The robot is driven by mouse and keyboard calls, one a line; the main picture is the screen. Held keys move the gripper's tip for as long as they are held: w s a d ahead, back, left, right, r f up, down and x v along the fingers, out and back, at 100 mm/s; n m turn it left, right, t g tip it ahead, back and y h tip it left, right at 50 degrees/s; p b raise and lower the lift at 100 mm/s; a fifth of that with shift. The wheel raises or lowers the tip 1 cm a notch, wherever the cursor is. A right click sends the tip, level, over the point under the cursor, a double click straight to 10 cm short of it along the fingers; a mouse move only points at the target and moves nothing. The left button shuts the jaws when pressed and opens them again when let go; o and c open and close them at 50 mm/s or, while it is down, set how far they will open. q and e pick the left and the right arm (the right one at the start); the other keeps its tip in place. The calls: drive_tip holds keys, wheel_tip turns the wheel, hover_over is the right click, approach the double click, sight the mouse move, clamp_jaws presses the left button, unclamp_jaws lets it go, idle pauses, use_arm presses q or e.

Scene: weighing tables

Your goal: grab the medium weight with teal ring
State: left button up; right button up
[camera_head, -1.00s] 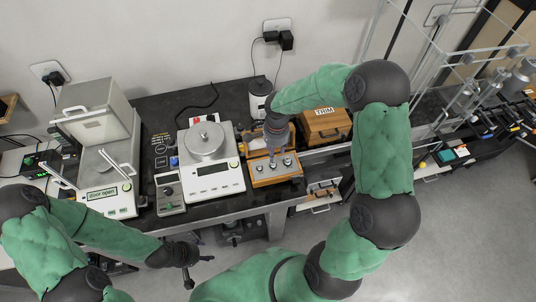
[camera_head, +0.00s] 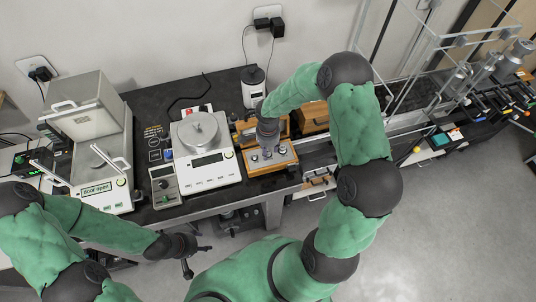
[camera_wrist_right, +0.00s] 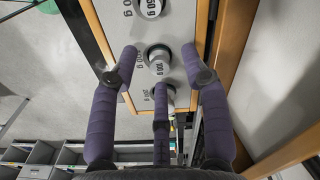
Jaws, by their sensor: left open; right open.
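A wooden-edged weight box (camera_head: 285,163) with a light top holds small metal weights in a row. My right gripper (camera_head: 267,150) is over the middle of that row. In the right wrist view, the open fingers (camera_wrist_right: 161,70) are on either side of a middle weight (camera_wrist_right: 158,62), whose label seems to read 100 g. Another weight (camera_wrist_right: 150,6) shows at the top edge, labelled 50 g. A third weight (camera_wrist_right: 168,92) is partly hidden behind the lower finger. I cannot make out a teal ring on any of them. My left gripper (camera_head: 195,260) is open and empty in front of the table.
A balance with a round pan (camera_head: 200,131) stands left of the weight box. An open-doored enclosure balance (camera_head: 88,108) is further left. A wooden case (camera_head: 313,117) lies right behind the box, and a white container (camera_head: 252,85) stands behind it.

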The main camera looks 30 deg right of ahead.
drive_tip(key=shift+f, duration=0.45)
clamp_jaws()
drive_tip(key=shift+r, duration=0.1)
